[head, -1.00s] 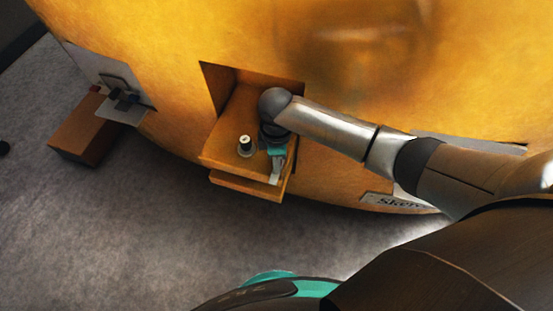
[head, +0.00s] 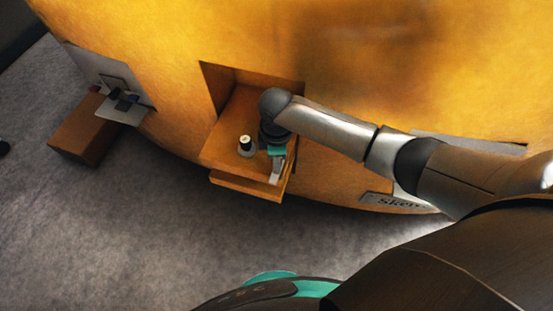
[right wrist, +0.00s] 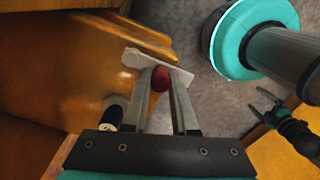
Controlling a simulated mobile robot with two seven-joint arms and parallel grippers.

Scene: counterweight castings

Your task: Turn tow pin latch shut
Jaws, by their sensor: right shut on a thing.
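My right gripper (right wrist: 161,80) is shut on a dark red knob (right wrist: 160,78), held between its fingertips in the right wrist view. A pale grey flat bar (right wrist: 135,58) runs behind the fingertips; the knob appears to sit on it. The bar also shows below my right gripper (head: 277,165) in the head view, at the front right of the orange recess. The tow pin (head: 245,145), dark with a pale top, stands left of the gripper, apart from it; it also shows in the right wrist view (right wrist: 113,113). My left gripper seems to show small (right wrist: 266,110) at the right; its fingers are unclear.
The recess sits in a large yellow casting (head: 170,110), with an orange ledge (head: 240,184) in front. At left are a grey plate (head: 117,107) with small dark parts and a brown box (head: 90,128). A nameplate (head: 390,202) is right of the recess. The grey floor in front is open.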

